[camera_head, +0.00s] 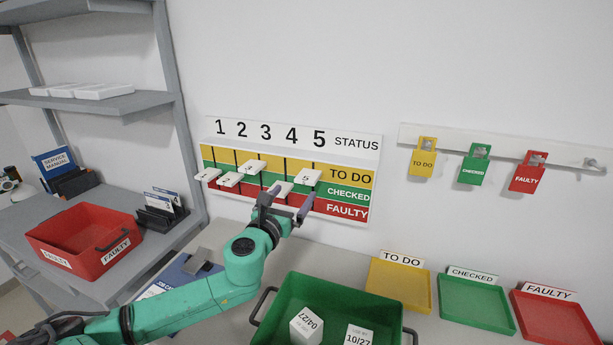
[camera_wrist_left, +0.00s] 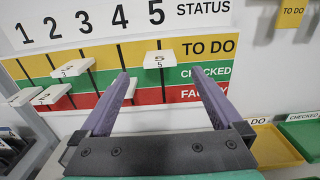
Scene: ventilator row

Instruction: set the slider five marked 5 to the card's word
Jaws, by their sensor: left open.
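The status board (camera_head: 355,145) carries columns 1 to 5 and yellow TO DO, green CHECKED and red FAULTY bands. Slider five (camera_head: 306,177), a white block marked 5, sits around the lower yellow band near the green one. It also shows in the left wrist view (camera_wrist_left: 158,59). My left gripper (camera_head: 286,203) is open and empty in front of the board's lower part. In the wrist view its fingertips (camera_wrist_left: 165,80) lie either side of and below slider five, apart from it. I cannot tell which card is meant. My right gripper is not in view.
Slider four (camera_head: 280,188) is close to my left gripper, with other sliders further left. Yellow, green and red tags hang from a rail (camera_head: 500,146). A green crate (camera_head: 340,291) with white boxes stands below. Yellow, green and red trays are at right.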

